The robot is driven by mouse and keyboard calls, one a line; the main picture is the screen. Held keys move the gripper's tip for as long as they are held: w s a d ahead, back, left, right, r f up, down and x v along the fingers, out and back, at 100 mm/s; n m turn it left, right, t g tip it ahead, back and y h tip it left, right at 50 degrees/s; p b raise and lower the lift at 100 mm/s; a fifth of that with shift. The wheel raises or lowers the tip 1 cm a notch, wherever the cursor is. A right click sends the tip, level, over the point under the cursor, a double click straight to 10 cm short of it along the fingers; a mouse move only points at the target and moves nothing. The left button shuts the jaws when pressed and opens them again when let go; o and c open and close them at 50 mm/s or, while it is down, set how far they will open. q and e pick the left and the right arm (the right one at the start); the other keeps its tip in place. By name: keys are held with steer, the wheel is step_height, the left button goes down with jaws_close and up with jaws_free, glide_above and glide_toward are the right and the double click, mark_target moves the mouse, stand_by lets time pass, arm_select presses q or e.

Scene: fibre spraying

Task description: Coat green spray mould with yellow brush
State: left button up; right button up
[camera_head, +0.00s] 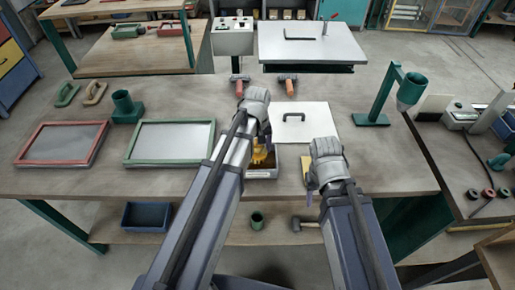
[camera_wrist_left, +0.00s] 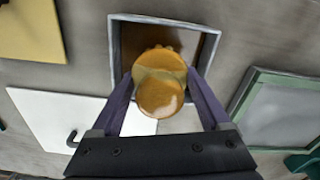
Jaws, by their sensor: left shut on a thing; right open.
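The green spray mould (camera_head: 127,159), a flat grey panel in a green frame, lies on the table left of my left arm; its corner shows at the right of the left wrist view (camera_wrist_left: 240,107). My left gripper (camera_wrist_left: 160,92) is shut on the yellow brush (camera_wrist_left: 158,60), seen end-on over a small open box (camera_wrist_left: 117,45). In the head view the brush (camera_head: 262,156) hangs below my left gripper (camera_head: 262,138), at the box; I cannot tell if it touches the bottom. My right gripper (camera_head: 326,162) is open, its fingers mostly hidden.
A red-framed mould (camera_head: 62,144) lies further left. A white plate with a handle (camera_head: 310,112) lies behind the box. A yellow sheet (camera_wrist_left: 30,28) lies near my right gripper. Orange-handled tools (camera_head: 288,86), a green cup (camera_head: 125,106) and a green stand (camera_head: 380,105) stand around.

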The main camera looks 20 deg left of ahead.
arm_select(q)
steer(key=shift+r+p, duration=3)
steer(key=shift+r, duration=0.35)
steer(key=shift+f, duration=0.2)
